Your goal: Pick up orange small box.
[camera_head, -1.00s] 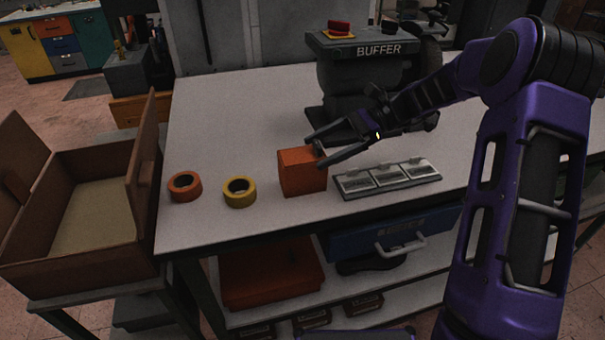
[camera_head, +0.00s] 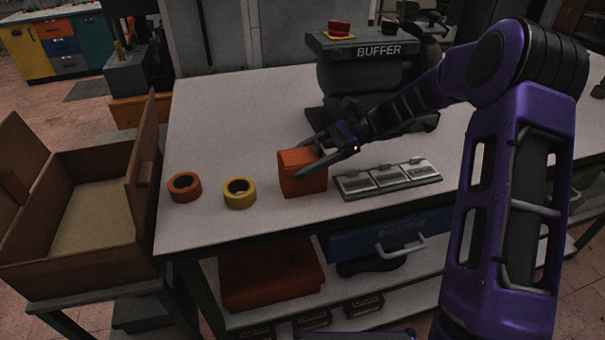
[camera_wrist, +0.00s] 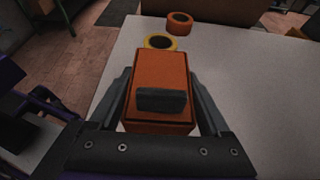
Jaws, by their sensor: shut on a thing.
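The orange small box (camera_head: 302,176) stands on the white table, right of the yellow tape roll. My gripper (camera_head: 308,161) has come in from the right, with its fingers along two opposite sides of the box. In the wrist view the orange box (camera_wrist: 160,72) sits between the two dark fingers, which are shut on it, with a dark grey block-like part on its near face. The box looks upright and appears to rest on the table; I cannot tell of any gap under it.
A yellow tape roll (camera_head: 239,193) and an orange tape roll (camera_head: 185,187) lie left of the box. A grey tray with several compartments (camera_head: 388,179) lies close on the right. The buffer machine (camera_head: 362,75) stands behind.

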